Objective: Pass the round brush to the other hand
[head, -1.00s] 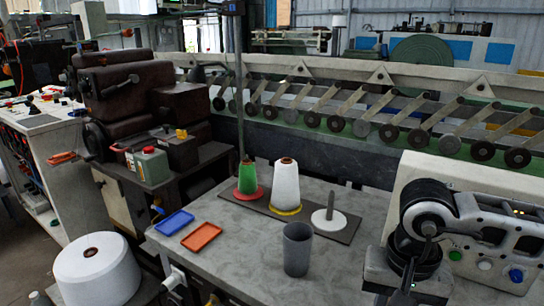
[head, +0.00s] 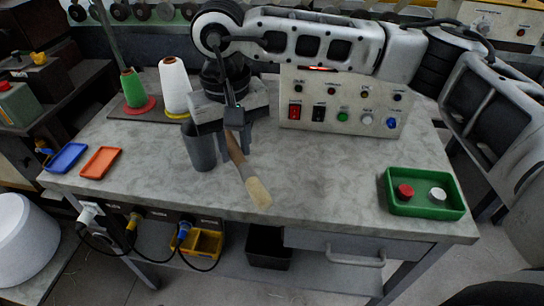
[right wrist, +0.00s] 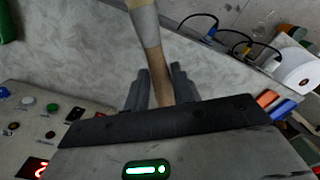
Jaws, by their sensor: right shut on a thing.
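The round brush has a wooden handle, a grey band and a pale tan head (head: 258,192). My right gripper (head: 238,143) is shut on its handle, above the table beside the grey cup (head: 203,150). The brush slants down to the right, its head toward the table's front edge. In the right wrist view the handle of the brush (right wrist: 158,75) sits between the two fingers of the right gripper (right wrist: 160,92); the far end of the brush runs out of the top of the picture. My left gripper is in neither current view.
A control box (head: 341,117) stands at the back of the table (head: 320,180). A green tray (head: 424,209) with red and white pieces lies at the right. Blue (head: 65,158) and orange (head: 101,162) trays lie at the left, thread cones behind them. The front middle is clear.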

